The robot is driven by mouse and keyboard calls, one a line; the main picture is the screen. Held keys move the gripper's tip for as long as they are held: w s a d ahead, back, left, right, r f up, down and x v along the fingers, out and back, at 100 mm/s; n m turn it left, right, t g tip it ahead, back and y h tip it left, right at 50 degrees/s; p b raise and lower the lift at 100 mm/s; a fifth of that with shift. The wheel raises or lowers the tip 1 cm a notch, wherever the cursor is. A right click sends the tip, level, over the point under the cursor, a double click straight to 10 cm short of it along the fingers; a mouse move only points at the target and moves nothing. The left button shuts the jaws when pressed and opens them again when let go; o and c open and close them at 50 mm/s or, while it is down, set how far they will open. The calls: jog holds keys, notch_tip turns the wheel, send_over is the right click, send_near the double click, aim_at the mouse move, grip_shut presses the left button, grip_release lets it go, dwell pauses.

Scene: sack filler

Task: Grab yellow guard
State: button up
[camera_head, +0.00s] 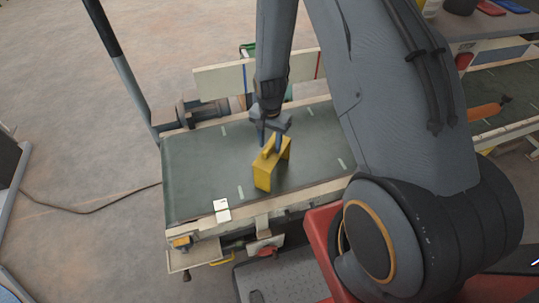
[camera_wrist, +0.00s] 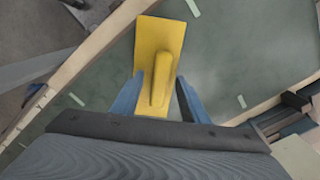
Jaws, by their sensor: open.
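The yellow guard (camera_head: 265,174) stands on the dark green belt surface, near the middle of its front edge. In the wrist view the yellow guard (camera_wrist: 158,45) shows as a flat plate with a raised rounded handle running toward me. My gripper (camera_head: 272,136) is above the guard. In the wrist view my gripper (camera_wrist: 160,95) is open, with one blue finger on each side of the handle. I cannot tell whether either finger touches it. The far side of the guard is hidden in both views.
The green belt (camera_head: 200,165) has pale marks and a light rim. A white card (camera_head: 221,210) lies at its front edge. A light board (camera_head: 225,78) stands along the back. A dark post (camera_head: 125,70) rises at the left. An orange object (camera_head: 482,113) lies at the right.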

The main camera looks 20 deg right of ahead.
jog(key=shift+f, duration=0.2)
jog(key=shift+c, duration=0.2)
grip_shut()
